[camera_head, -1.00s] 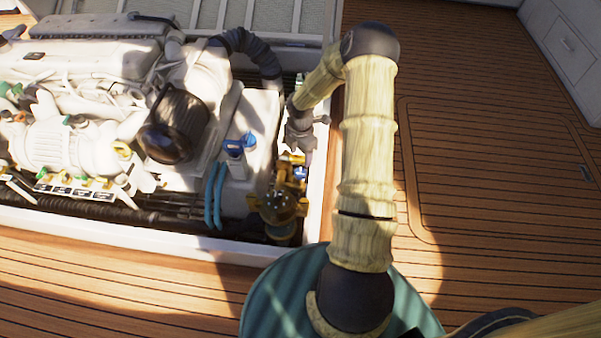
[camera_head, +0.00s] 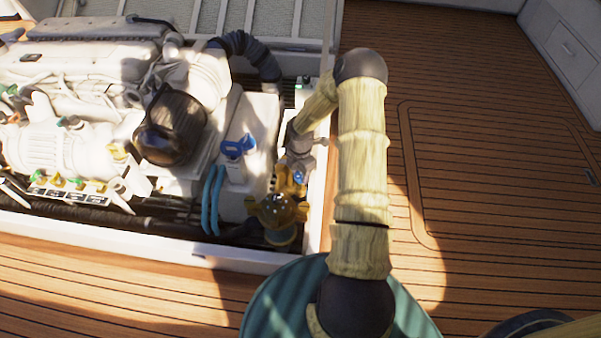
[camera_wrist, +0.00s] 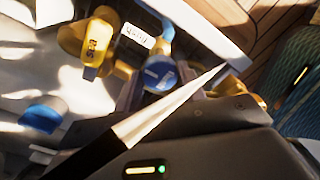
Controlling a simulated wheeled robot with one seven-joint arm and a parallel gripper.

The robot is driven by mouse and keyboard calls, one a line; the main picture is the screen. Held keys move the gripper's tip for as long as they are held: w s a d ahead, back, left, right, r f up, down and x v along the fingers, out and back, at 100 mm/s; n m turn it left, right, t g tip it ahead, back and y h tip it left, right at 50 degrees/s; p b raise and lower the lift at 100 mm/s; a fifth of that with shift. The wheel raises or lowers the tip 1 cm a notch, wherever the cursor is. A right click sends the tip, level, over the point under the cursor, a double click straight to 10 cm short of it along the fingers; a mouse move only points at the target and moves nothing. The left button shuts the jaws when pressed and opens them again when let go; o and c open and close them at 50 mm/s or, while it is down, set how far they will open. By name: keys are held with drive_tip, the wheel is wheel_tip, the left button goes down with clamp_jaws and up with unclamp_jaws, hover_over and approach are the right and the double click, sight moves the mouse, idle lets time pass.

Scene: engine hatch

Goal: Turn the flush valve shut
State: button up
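A blue round valve handle (camera_wrist: 160,74) shows in the wrist view, beside a small white tag (camera_wrist: 137,35) whose lettering I cannot read clearly. Which valve is the flush valve I cannot confirm. A yellow handle (camera_wrist: 92,45) with dark lettering is to its left. In the head view a small blue part (camera_head: 298,177) sits among brass fittings (camera_head: 278,208) at the right end of the engine bay. My gripper (camera_head: 298,163) is just above these fittings. In the wrist view one long pale finger reaches just right of the blue handle; contact and finger opening are unclear.
Another blue handle (camera_head: 238,147) stands on a white box left of my gripper. Light blue hoses (camera_head: 213,200) and a black ribbed hose (camera_head: 250,50) are close by. The white hatch rim (camera_head: 318,210) borders the bay on the right. The wooden deck (camera_head: 480,150) beyond is clear.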

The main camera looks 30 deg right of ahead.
drive_tip(key=c, duration=0.5)
